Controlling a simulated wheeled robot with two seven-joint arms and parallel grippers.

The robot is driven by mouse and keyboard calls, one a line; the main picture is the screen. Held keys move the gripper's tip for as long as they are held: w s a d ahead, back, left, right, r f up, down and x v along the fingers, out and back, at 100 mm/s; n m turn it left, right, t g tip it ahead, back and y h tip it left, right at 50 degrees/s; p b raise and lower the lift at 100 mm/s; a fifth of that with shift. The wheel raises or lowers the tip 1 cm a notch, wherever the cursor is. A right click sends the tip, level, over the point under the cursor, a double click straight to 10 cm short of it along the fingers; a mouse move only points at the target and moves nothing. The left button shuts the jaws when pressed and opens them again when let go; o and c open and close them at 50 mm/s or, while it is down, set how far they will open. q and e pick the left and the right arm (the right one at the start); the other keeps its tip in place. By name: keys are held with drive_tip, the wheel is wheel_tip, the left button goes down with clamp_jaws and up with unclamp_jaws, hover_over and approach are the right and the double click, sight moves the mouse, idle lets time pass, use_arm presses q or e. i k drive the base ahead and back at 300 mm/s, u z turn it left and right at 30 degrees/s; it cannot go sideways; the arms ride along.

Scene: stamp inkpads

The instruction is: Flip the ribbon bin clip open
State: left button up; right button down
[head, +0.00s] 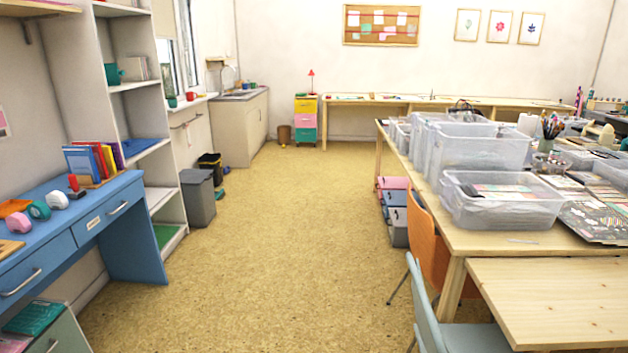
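Neither of my grippers is in view. Several clear plastic bins stand on the long wooden table (455,237) at the right. The nearest clear bin (500,210) is low and wide, with dark patterned sheets showing in or behind it. A taller clear bin (478,153) stands behind it, with more bins beyond. I cannot tell which bin is the ribbon bin, and no clip can be made out at this distance.
A blue desk (100,210) with tape rolls and books stands at the left, beside white shelves (150,150). A grey bin (198,197) stands on the floor. An orange chair (428,240) and a pale blue chair (428,310) edge the right table. The middle floor is clear.

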sight(434, 128)
drive_tip(key=u, duration=0.25)
drive_tip(key=i, duration=1.95)
drive_tip(key=z, duration=0.7)
drive_tip(key=i, duration=1.35)
drive_tip(key=z, duration=0.5)
